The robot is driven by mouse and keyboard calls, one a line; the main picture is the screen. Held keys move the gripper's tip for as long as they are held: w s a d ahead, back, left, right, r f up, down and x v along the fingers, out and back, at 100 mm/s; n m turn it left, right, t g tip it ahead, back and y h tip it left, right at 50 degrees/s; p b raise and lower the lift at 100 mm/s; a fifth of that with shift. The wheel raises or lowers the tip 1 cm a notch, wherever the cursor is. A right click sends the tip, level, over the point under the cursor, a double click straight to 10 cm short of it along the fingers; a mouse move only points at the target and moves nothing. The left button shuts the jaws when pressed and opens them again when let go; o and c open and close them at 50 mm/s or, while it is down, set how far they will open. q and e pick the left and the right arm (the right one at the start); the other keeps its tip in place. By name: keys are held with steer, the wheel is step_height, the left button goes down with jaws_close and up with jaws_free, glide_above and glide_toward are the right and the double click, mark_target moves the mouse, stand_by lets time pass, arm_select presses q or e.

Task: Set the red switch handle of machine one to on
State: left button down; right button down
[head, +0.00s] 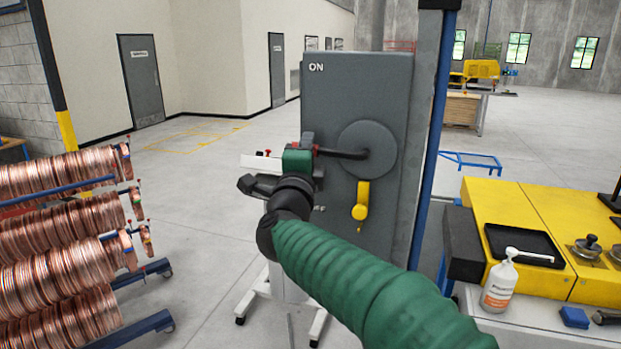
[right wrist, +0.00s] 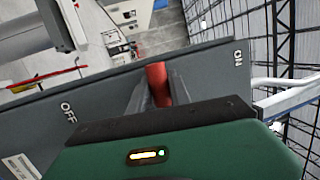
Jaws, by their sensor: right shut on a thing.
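The grey switch box of the machine (head: 345,95) stands upright in the middle of the head view, with "ON" at its top left. A black lever (head: 345,153) runs left, about level, from the round grey disc (head: 368,150) on its front. My right gripper (head: 309,146) is at the lever's left end. In the right wrist view the red handle (right wrist: 157,82) sits between the two fingers (right wrist: 157,92), which are shut on it. There the handle lies between the "OFF" and "ON" labels. In the head view my gripper mostly hides the red grip. My left gripper is out of view.
A yellow handle (head: 361,200) hangs below the disc. Racks of copper coils (head: 60,225) stand at the left. A yellow-topped bench (head: 535,215) with a pump bottle (head: 499,285) is at the right, beyond a blue post (head: 432,150). The floor behind is mostly open.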

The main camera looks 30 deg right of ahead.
steer(key=r+m+b, duration=0.1)
steer(key=m, duration=0.1)
steer(key=r+m+h+b, duration=0.1)
steer(key=r+m, duration=0.1)
steer(key=s+r+m+h+b, duration=0.1)
steer(key=r+m, duration=0.1)
steer(key=shift+d+m+g, duration=0.4)
steer(key=shift+s+d+r+m+g+h+b, duration=0.25)
steer(key=shift+r+m, duration=0.2)
steer(key=shift+m, duration=0.25)
steer(key=shift+s+d+r+m+g+h+b, duration=0.2)
steer(key=shift+s+r+m+b, duration=0.1)
steer(key=shift+r+m, duration=0.3)
steer(key=shift+s+d+r+m+g+h+b, duration=0.15)
steer(key=shift+s+d+r+m+h+b, duration=0.15)
steer(key=shift+m, duration=0.5)
steer(key=shift+a+r, duration=0.1)
steer(key=c, duration=1.2)
jaws_free()
steer(key=shift+w, duration=0.1)
steer(key=b+v, duration=0.6)
steer(key=v, duration=1)
steer(key=shift+a, duration=0.35)
